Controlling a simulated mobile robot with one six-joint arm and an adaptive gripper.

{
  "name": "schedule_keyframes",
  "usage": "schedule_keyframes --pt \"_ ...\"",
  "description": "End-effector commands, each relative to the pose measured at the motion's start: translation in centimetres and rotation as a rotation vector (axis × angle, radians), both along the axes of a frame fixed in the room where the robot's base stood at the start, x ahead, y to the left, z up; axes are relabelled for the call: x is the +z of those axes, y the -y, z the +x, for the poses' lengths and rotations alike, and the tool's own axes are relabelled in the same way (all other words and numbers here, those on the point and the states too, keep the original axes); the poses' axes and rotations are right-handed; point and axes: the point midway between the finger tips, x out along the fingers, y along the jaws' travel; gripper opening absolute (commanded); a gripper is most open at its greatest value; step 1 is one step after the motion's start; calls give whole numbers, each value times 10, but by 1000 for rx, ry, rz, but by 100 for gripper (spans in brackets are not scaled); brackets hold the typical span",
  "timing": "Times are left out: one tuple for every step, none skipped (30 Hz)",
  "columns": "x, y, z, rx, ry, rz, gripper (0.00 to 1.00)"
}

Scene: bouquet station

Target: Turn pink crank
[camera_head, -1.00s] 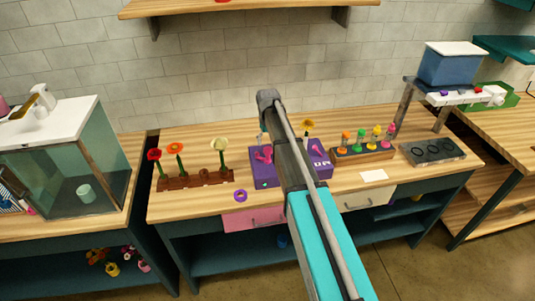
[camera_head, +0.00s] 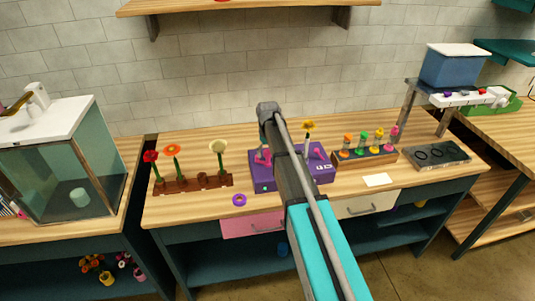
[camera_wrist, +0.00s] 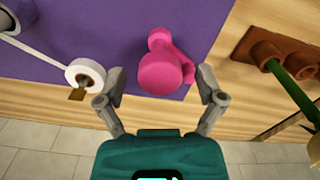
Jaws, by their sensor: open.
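The purple box (camera_head: 318,176) stands on the wooden bench, partly hidden behind my arm in the head view. Its pink crank (camera_head: 262,156) shows at the box's left part, beside my arm. In the wrist view the pink crank (camera_wrist: 166,68) stands out from the purple surface, its rounded knob close to the camera. My gripper (camera_wrist: 160,84) is open, with one finger to each side of the crank. The right finger is close to the crank's side; I cannot tell whether it touches. My gripper is hidden in the head view.
A white tape roll (camera_wrist: 86,75) sits left of the crank in the wrist view. A rack of coloured pieces (camera_head: 365,155) stands to the right.

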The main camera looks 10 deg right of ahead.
Motion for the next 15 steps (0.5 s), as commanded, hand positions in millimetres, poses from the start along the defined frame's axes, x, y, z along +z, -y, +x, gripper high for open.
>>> schedule_keyframes --pt "0 0 0 0 0 0 88" --pt "0 0 0 0 0 0 88" --pt "0 0 0 0 0 0 88" --pt "0 0 0 0 0 0 88" --pt "0 0 0 0 0 0 88" --pt "0 0 0 0 0 0 82" --pt "0 0 0 0 0 0 77" --pt "0 0 0 0 0 0 71" --pt "0 0 0 0 0 0 64" --pt "0 0 0 0 0 0 58" --pt "0 0 0 0 0 0 52" --pt "0 0 0 0 0 0 45" --pt "0 0 0 0 0 0 39" --pt "0 0 0 0 0 0 34" --pt "0 0 0 0 0 0 26"
